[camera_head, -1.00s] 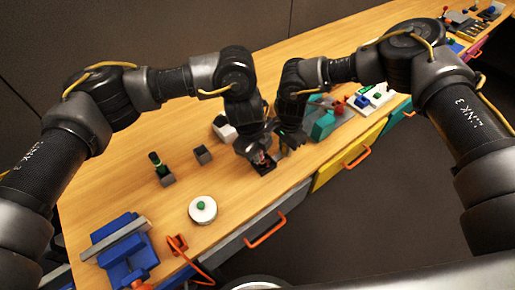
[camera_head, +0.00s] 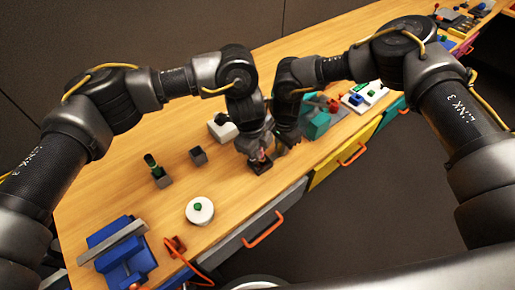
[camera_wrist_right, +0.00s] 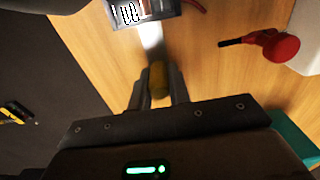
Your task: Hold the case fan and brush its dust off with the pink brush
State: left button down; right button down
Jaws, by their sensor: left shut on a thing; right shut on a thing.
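The case fan (camera_head: 262,168) is a small dark square near the table's front edge in the head view. My left gripper (camera_head: 256,155) is over it and shut on it; the fingers' contact is hard to make out. In the right wrist view the fan (camera_wrist_right: 158,12) shows at the top edge, partly cut off. My right gripper (camera_wrist_right: 158,98) is shut on the brush (camera_wrist_right: 158,78), whose handle looks yellow-brown. Its pale, blurred head reaches toward the fan's edge; I cannot tell if they touch. In the head view my right gripper (camera_head: 283,146) is just right of the fan.
A white round thing with a green knob (camera_head: 200,211), a blue vise-like block (camera_head: 122,262) and small dark blocks stand left. A teal block (camera_head: 316,122) and a white panel (camera_head: 366,97) stand right. A red round thing (camera_wrist_right: 281,46) lies nearby. Orange drawer handles line the front.

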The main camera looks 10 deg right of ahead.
pick_arm(q)
jog(key=shift+w+d, duration=0.25)
jog(key=shift+d, duration=0.15)
jog(key=shift+w+a, duration=0.1)
